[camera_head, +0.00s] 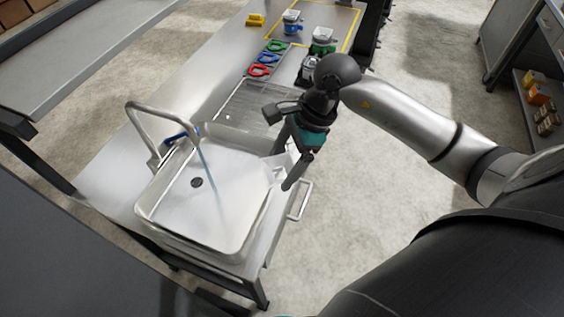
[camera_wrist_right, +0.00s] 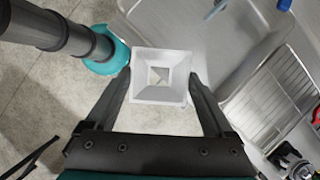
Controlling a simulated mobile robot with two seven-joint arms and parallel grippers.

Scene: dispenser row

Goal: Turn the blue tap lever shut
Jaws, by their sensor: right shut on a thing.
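The blue tap lever (camera_head: 181,135) sits beside the base of the curved metal tap (camera_head: 150,108), at the sink's back left. Its blue tip also shows at the top of the right wrist view (camera_wrist_right: 284,4). A thin stream of water (camera_head: 207,160) runs from the spout into the sink (camera_head: 215,215). My right gripper (camera_head: 282,168) is over the sink's right edge, away from the lever. My left gripper is not in view.
A ribbed drainboard (camera_head: 240,108) lies behind the sink. Red (camera_head: 262,70), green and blue pieces, dispensers (camera_head: 322,42) and yellow blocks (camera_head: 255,20) stand farther along the counter. A metal handle (camera_head: 301,203) sticks out at the sink's right. A shelf (camera_head: 80,50) runs along the left.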

